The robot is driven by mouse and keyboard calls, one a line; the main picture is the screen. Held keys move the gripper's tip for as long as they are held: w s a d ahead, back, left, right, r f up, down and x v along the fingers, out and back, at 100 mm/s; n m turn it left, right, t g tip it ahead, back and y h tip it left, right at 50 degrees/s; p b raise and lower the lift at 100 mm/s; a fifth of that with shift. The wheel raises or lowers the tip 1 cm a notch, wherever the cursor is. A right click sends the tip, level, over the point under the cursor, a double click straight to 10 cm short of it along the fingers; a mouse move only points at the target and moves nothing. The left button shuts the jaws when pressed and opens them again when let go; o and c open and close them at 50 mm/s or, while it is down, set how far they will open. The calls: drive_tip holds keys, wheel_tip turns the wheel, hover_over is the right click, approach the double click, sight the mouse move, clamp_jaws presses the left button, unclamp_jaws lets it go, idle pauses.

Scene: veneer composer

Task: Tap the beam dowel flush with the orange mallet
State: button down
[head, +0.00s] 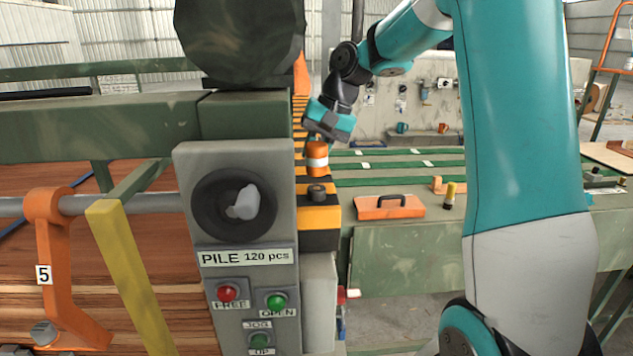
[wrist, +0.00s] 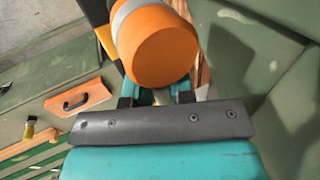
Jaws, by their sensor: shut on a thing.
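The orange mallet (head: 317,158), with a pale band around its head, hangs from my gripper (head: 322,137) above the black-and-yellow striped beam (head: 320,217). A dark grey round peg, which looks like the beam dowel (head: 317,193), stands up from the beam's top just below the mallet head. A small gap shows between them. In the wrist view, the mallet's orange face (wrist: 158,55) fills the upper middle, and my gripper (wrist: 158,97) is shut on its handle, mostly hidden. The dowel is not visible in the wrist view.
A grey control panel (head: 245,325) with a handwheel stands close left of the beam. An orange block with a black handle (head: 390,208) and a yellow-topped item (head: 449,196) sit on the green table (head: 430,235) to the right. A dark roller (head: 240,40) is above left.

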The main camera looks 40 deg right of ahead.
drive_tip(key=shift+r, duration=0.3)
wheel_tip(320, 180, up, 5)
drive_tip(key=p, duration=0.5)
drive_tip(key=shift+f, duration=0.15)
idle(0.5)
